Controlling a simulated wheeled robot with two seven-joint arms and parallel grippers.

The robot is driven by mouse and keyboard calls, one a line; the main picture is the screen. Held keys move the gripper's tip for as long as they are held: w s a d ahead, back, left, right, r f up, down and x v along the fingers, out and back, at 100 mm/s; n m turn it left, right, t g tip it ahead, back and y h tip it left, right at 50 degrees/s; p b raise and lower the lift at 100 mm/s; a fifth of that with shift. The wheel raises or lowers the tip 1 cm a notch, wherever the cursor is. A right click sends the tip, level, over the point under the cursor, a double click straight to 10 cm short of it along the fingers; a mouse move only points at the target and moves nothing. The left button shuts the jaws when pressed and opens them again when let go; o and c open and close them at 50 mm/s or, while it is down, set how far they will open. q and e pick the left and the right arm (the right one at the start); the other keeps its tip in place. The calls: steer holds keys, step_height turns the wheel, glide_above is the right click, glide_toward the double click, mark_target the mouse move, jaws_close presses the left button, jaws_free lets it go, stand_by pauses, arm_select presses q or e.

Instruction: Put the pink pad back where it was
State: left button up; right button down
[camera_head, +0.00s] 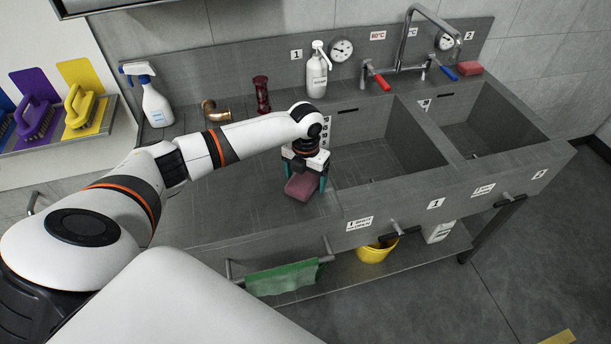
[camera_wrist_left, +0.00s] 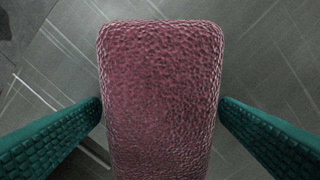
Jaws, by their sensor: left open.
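The pink pad (camera_head: 301,187) lies under my left gripper, over the grey drainboard left of the first sink. In the left wrist view the pad (camera_wrist_left: 160,95) fills the middle, upright in the picture, with a rough, pitted surface. My left gripper (camera_head: 305,180) is open, with its teal fingers (camera_wrist_left: 160,135) on either side of the pad. A narrow gap shows on the right; the left finger comes very close to the pad's edge. Another pink-red pad (camera_head: 470,69) lies on the back ledge at the far right. My right gripper is not in view.
Two sink basins (camera_head: 385,150) (camera_head: 485,120) lie to the right of the drainboard (camera_head: 230,205). A green cloth (camera_head: 285,279) hangs in front.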

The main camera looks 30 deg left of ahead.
mark_target(306, 177)
arm_select(q)
steer(key=shift+r, duration=0.2)
step_height(306, 177, up, 12)
steer(key=b, duration=0.2)
stand_by(0.6)
